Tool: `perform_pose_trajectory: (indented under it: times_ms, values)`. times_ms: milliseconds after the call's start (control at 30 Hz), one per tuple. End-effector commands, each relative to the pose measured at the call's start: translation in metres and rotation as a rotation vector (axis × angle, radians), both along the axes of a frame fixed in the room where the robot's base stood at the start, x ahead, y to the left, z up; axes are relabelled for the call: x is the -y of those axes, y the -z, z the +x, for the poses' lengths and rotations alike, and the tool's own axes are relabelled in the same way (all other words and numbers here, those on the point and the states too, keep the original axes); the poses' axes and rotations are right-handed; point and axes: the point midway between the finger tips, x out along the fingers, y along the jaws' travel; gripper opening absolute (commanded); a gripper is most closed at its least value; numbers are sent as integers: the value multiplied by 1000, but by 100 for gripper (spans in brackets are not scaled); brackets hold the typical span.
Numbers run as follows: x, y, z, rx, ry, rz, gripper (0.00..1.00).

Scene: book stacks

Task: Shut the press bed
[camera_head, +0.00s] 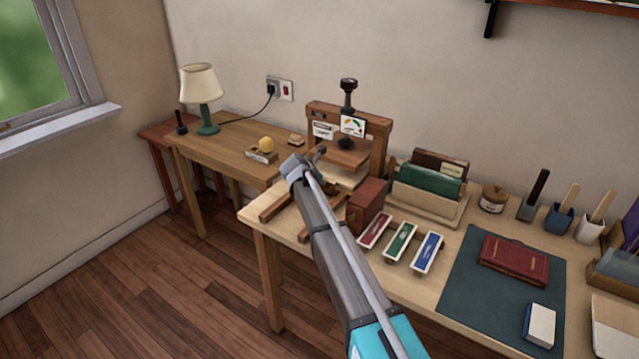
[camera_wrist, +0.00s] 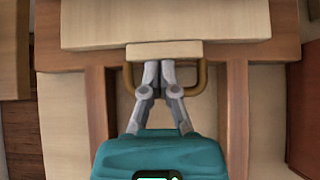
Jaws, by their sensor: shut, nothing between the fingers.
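The wooden press (camera_head: 350,118) stands at the back left of the pale workbench, with a black screw knob on top. Its pale bed board (camera_head: 349,177) lies low between the uprights, over two brown rails that extend forward. In the wrist view the bed (camera_wrist: 165,20) fills the top, with a pale block (camera_wrist: 190,50) and a brass loop handle (camera_wrist: 203,80) on its front. My gripper (camera_wrist: 159,68) is shut and empty, its fingertips at the block's front edge, between the handle's sides. I cannot tell whether they touch. In the head view my arm hides part of the bed front.
A reddish-brown box (camera_head: 367,205) stands close right of the rails. Three coloured trays (camera_head: 401,241) and a book rack (camera_head: 430,197) lie further right. A side table (camera_head: 225,143) with a lamp (camera_head: 201,92) stands to the left. The floor in front is clear.

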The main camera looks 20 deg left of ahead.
Motion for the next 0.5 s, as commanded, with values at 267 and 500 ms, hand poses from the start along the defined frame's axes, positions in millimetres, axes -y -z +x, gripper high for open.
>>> perform_pose_trajectory:
  times_ms: [267, 500]
  values:
    - [-3, -3, 6, 14, -6, -6, 0]
    - [-6, -7, 3, 13, -8, -6, 0]
